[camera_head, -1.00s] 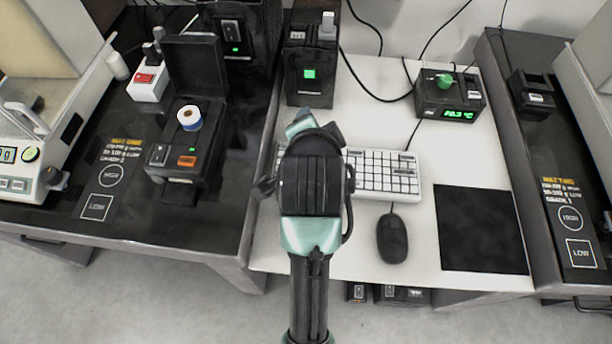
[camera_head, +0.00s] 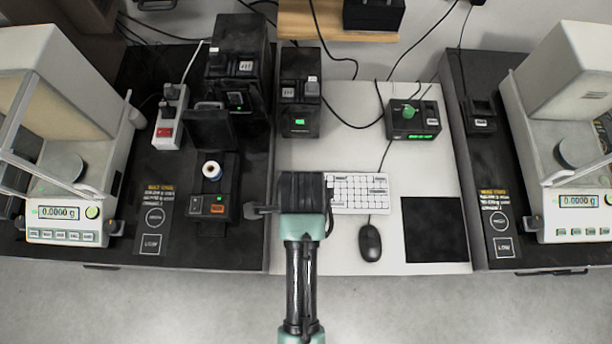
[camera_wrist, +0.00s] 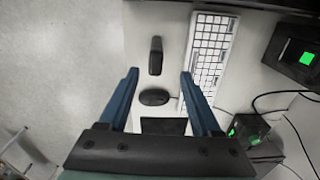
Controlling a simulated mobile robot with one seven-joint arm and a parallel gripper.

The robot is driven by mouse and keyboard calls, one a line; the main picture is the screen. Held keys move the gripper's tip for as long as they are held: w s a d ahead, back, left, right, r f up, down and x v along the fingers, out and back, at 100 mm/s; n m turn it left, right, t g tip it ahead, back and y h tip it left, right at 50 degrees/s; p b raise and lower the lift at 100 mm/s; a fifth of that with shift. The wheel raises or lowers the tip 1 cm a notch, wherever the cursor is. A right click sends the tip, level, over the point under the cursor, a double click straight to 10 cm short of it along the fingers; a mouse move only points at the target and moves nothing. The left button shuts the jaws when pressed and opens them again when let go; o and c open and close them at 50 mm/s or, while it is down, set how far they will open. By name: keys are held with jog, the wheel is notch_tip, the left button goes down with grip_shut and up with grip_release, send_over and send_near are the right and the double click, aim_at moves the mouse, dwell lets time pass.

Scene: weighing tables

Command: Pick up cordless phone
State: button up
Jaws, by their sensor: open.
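The cordless phone (camera_wrist: 155,56) appears to be the small dark upright-looking handset on the white table in the wrist view. It is beside the keyboard (camera_wrist: 210,50) and apart from the mouse (camera_wrist: 153,97). My gripper (camera_wrist: 160,74) is open and empty, its two blue fingers spread on either side of the phone's near end in the picture. The gripper seems to be above the table; the exact height is unclear. In the head view my arm and gripper (camera_head: 302,195) cover the place left of the keyboard (camera_head: 358,190), so the phone is hidden there.
The mouse (camera_head: 370,242) and a black pad (camera_head: 434,230) lie on the white table. A black box with a green light (camera_head: 300,105) stands behind my gripper. Balances stand at both sides.

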jog(key=shift+s+r, duration=0.1)
jog(key=shift+s, duration=0.15)
notch_tip(320, 180, down, 8)
jog(key=shift+r, duration=0.15)
jog(key=f, duration=0.3)
jog(key=d+f, duration=0.1)
jog(key=f, duration=0.1)
jog(key=shift+f+p, duration=0.1)
jog(key=shift+p, duration=0.25)
jog(key=shift+c, duration=0.2)
grip_shut()
